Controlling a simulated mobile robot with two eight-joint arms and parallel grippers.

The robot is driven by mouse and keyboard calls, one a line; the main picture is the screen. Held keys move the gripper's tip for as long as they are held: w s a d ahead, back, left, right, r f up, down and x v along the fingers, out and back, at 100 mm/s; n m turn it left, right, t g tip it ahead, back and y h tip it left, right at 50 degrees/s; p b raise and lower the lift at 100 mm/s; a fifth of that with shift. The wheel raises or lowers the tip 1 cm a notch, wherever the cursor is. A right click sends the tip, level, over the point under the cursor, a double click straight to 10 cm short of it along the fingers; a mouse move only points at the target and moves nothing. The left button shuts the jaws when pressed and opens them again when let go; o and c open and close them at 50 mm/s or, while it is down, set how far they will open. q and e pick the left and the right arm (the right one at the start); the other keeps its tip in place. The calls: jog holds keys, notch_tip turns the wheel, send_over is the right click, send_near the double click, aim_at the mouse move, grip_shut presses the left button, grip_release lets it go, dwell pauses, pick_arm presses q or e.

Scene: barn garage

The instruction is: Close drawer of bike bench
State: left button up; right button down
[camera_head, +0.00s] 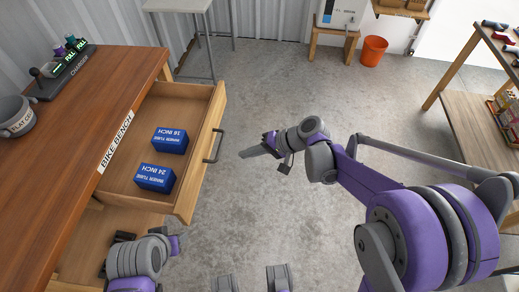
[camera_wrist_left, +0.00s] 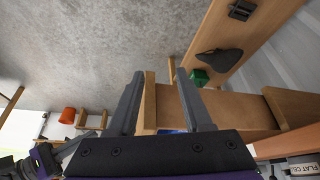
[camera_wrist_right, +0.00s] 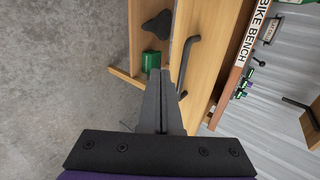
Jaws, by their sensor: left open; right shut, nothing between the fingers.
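The bike bench (camera_head: 90,115) stands at the left in the head view. Its upper wooden drawer (camera_head: 128,192) is pulled out, with two blue inner-tube boxes (camera_head: 155,178) inside. A dark bar handle (camera_head: 214,146) is on the drawer front; it also shows in the right wrist view (camera_wrist_right: 188,62). My right gripper (camera_head: 246,153) is shut and empty, in front of the handle; contact cannot be told. My left gripper (camera_wrist_left: 160,84) is open in the left wrist view, with wooden drawer parts beyond and between its fingers. In the head view its fingers are not clear.
Below the drawer is a wooden surface (camera_head: 82,255) with dark items. A green box (camera_wrist_right: 151,64) and dark saddle (camera_wrist_right: 157,27) lie low there. An orange bucket (camera_head: 373,50) and wooden shelves (camera_head: 470,110) stand further off. The floor between is clear.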

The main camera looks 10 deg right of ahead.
aim_at(153, 140)
jog(key=shift+w+a+f, duration=0.1)
jog(key=shift+w+a, duration=0.2)
jog(key=shift+a, duration=0.6)
jog(key=shift+w+a+f, duration=0.1)
jog(key=shift+w+a, duration=0.2)
jog(key=shift+a, duration=0.55)
jog(key=shift+w+a+f, duration=0.1)
jog(key=shift+w+a, duration=0.2)
jog(key=shift+a, duration=0.6)
jog(key=shift+a, duration=0.1)
jog(key=w+a, duration=0.2)
jog(key=a, duration=0.6)
jog(key=w+a, duration=0.3)
jog(key=a, duration=0.5)
jog(key=w+a, duration=0.3)
jog(key=a, duration=0.5)
jog(key=shift+a, duration=0.4)
jog(key=shift+w+a+r, duration=0.15)
jog(key=shift+a, duration=0.1)
